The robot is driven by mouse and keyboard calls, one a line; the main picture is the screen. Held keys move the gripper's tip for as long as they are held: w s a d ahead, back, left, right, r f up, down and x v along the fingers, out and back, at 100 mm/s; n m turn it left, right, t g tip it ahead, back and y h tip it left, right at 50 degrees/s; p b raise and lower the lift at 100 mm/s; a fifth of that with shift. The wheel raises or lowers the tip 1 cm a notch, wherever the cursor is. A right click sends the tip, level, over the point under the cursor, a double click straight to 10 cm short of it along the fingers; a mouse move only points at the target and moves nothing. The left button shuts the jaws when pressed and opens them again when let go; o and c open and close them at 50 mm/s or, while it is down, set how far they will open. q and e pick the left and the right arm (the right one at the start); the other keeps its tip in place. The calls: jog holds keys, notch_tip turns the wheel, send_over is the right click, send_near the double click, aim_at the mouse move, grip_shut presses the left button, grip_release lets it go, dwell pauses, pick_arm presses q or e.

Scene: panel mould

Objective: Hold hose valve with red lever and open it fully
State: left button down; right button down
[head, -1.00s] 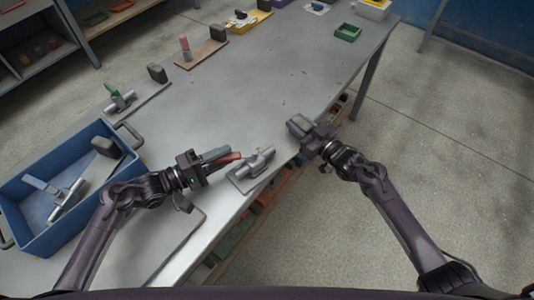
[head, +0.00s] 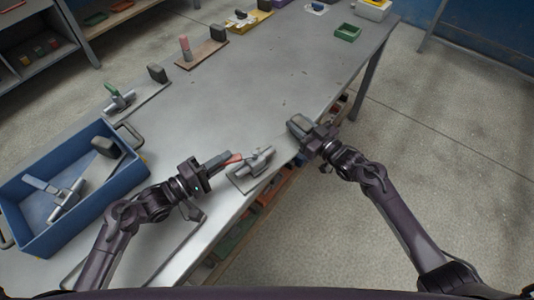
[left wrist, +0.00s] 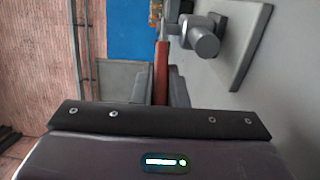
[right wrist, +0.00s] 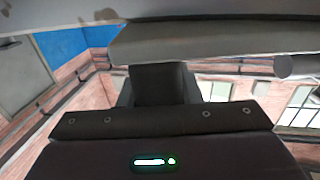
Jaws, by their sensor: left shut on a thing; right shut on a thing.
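The hose valve (head: 258,160) is a grey metal valve on a flat grey plate (head: 238,182) near the bench's front edge. Its red lever (head: 236,158) points left from the body. My left gripper (head: 220,160) is shut on the lever; the red strip (left wrist: 161,75) shows between its fingers in the left wrist view, beside the valve body (left wrist: 204,40). A dark block (head: 298,124) stands at the plate's right end. My right gripper (head: 311,132) is shut on this block, which also shows between its fingers in the right wrist view (right wrist: 160,84).
A blue bin (head: 100,200) with another grey valve (head: 68,198) stands at the left. A green-lever valve (head: 118,98) and other fixtures line the bench's back edge. The bench middle is clear. A shelf with items lies below the front edge.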

aim_at(236, 162)
pick_arm(q)
jog(key=shift+s+d+n+t+y, duration=0.25)
jog(key=shift+s+n+t+y, duration=0.2)
jog(key=shift+n+t+y, duration=0.15)
jog(key=shift+s+d+n+t+y, duration=0.2)
jog(key=shift+s+n+t+y, duration=0.3)
jog(key=shift+t+y, duration=0.1)
jog(key=shift+s+d+n+t+y, duration=0.35)
jog(key=shift+n+t+y, duration=0.25)
jog(key=shift+y, duration=0.3)
jog(key=shift+s+d+n+t+y, duration=0.2)
jog(key=shift+s+n+t+y, duration=0.25)
jog(key=shift+n+y, duration=0.35)
jog(key=shift+w, duration=0.1)
jog(key=c, duration=1.4)
grip_release()
jog(key=shift+c, duration=0.2)
jog(key=shift+a, duration=0.1)
